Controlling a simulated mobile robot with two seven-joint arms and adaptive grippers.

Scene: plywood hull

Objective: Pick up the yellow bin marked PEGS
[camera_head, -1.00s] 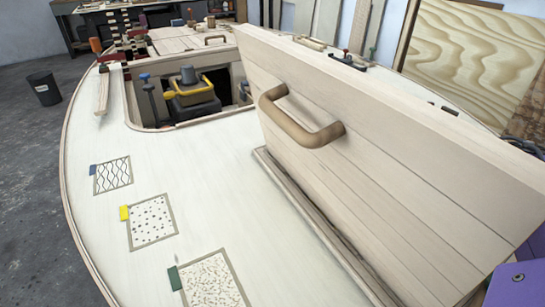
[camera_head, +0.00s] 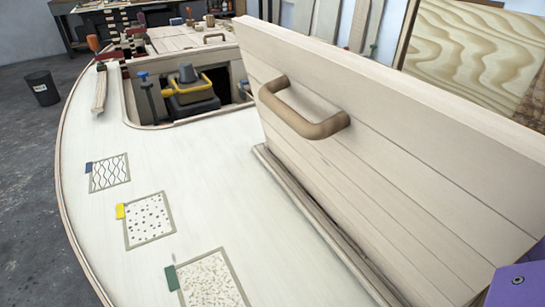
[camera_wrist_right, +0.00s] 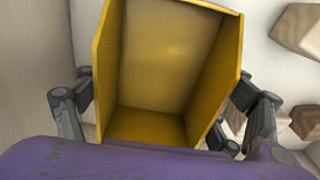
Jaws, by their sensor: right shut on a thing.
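In the right wrist view, a yellow bin (camera_wrist_right: 170,55) fills the middle of the picture, its open inside facing the camera. It looks empty. My right gripper (camera_wrist_right: 165,88) has one finger on each side of the bin and is shut on it. No PEGS marking shows from this side. In the head view, neither the bin nor the fingers of my right gripper can be seen. My left gripper is in neither view.
A raised plank panel (camera_head: 390,150) with a brown handle (camera_head: 300,110) blocks much of the head view's right side. Left of it, the pale deck (camera_head: 210,190) has several patterned patches. An open well (camera_head: 130,95) holds a dark device with a yellow rim (camera_head: 192,92).

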